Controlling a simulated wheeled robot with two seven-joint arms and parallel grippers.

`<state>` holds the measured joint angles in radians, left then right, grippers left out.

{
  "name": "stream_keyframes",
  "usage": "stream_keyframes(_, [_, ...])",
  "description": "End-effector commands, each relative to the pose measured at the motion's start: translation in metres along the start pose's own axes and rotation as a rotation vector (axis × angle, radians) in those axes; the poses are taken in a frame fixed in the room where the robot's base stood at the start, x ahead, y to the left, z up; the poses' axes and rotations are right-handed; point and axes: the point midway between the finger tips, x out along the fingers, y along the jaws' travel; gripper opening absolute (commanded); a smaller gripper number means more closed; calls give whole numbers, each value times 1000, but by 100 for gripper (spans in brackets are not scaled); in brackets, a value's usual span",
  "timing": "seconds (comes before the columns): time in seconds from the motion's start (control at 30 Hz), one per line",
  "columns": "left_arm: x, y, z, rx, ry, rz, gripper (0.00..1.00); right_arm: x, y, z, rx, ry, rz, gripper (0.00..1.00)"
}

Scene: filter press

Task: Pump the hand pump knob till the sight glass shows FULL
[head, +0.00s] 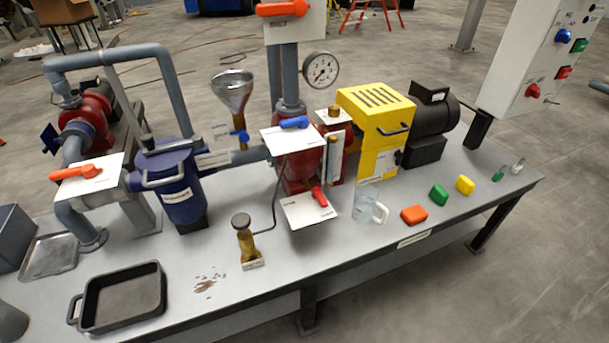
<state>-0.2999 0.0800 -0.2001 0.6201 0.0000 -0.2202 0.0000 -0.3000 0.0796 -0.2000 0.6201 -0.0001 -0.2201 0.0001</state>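The hand pump (247,245) is a small brass-coloured body on the grey bench, near its front edge. Its round dark knob (241,220) sits on top, and a thin dark line runs from the pump up toward the red pump housing (296,172). What looks like the sight glass (332,158) is a narrow upright tube beside a white plate on that housing. Its level and markings are too small to read. Neither of my grippers is in the head view, and nothing touches the knob.
A black tray (122,298) lies left of the hand pump, with a brown spill (206,284) between them. A blue strainer (178,190) and a funnel (233,92) stand behind. A clear mug (368,208) and coloured blocks sit to the right.

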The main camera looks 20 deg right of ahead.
Motion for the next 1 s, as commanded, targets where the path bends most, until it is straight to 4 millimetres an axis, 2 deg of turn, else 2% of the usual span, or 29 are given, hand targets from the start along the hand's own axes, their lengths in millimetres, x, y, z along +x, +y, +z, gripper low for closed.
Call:
stream_keyframes(0.33, [0, 0, 0, 0, 0, 0, 57, 0, 0, 0, 0, 0, 0, 50])
stream_keyframes(0.37, [0, 0, 0, 0, 0, 0, 57, 0, 0, 0, 0, 0, 0, 45])
stream_keyframes(0.5, [0, 0, 0, 0, 0, 0, 57, 0, 0, 0, 0, 0, 0, 7])
stream_keyframes(0.53, [0, 0, 0, 0, 0, 0, 57, 0, 0, 0, 0, 0, 0, 0])
stream_keyframes(1.0, [0, 0, 0, 0, 0, 0, 57, 0, 0, 0, 0, 0, 0, 0])
